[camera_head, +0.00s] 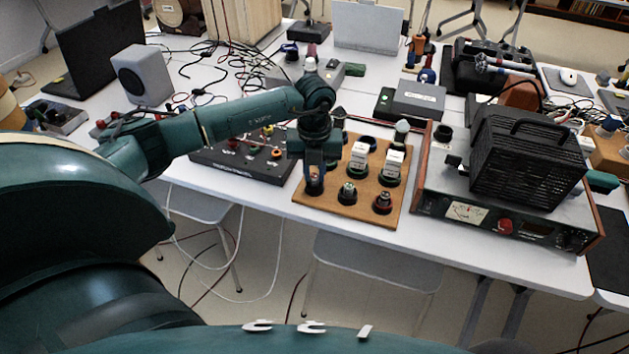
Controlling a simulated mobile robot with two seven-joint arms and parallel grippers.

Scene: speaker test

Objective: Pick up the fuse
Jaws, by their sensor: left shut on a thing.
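A brown wooden board (322,211) lies near the table's front edge and carries several round dark sockets and white blocks. My left gripper (315,183) points down over the front left corner of this board. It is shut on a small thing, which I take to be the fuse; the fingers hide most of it. I cannot tell whether the fuse still touches its socket. Two more sockets stand to the right along the front row, the middle one (347,194) and the right one (382,202). My right gripper is not in view.
A dark panel with knobs (240,166) lies left of the board. A wood-sided instrument (467,211) with a black ribbed box (528,160) on top stands close on the right. A grey speaker (142,75) and cables are at the back left.

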